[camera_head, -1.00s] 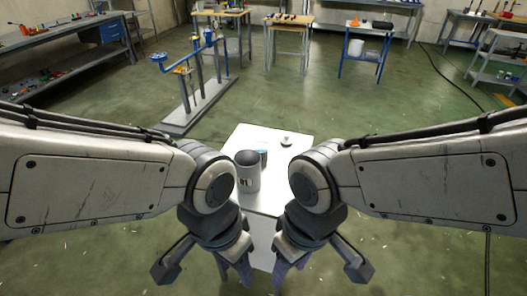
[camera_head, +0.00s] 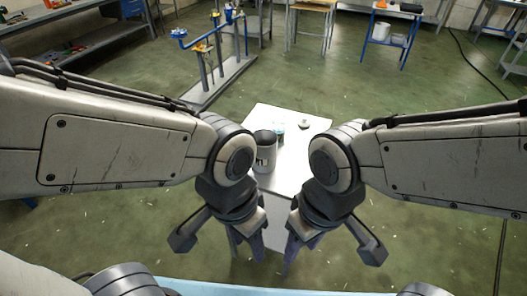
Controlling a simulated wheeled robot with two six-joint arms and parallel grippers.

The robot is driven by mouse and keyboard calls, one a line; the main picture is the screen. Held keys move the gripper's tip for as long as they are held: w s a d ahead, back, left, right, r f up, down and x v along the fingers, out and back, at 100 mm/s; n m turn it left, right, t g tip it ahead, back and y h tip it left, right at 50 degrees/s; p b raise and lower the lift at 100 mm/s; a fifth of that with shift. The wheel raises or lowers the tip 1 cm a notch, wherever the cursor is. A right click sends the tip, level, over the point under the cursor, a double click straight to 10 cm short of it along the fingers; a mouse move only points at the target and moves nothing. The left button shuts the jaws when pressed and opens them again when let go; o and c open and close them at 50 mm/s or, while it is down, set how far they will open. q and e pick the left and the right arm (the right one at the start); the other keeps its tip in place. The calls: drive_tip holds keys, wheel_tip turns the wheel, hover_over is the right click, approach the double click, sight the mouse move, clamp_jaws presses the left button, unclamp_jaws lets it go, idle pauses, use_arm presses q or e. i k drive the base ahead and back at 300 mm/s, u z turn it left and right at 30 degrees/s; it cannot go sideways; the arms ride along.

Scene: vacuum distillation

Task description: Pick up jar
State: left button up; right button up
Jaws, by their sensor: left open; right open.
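A grey cylindrical jar (camera_head: 265,152) with an open top and a small label stands upright on a white table (camera_head: 290,178) in the head view. My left arm's wrist partly covers its left side. My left gripper (camera_head: 247,248) is open and empty, pointing down on the near side of the table, apart from the jar. My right gripper (camera_head: 302,248) is open and empty to the right of it, also on the near side and apart from the jar.
A small blue-topped container (camera_head: 279,128) stands behind the jar. A small pale object (camera_head: 304,124) sits near the table's far right. A blue-and-grey stand (camera_head: 215,70) is on the floor behind. Benches line the back.

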sight(279, 121)
drive_tip(key=z, duration=1.7)
drive_tip(key=i, duration=3.65)
drive_tip(key=u, duration=4)
drive_tip(key=i, duration=0.45)
drive_tip(key=u, duration=0.1)
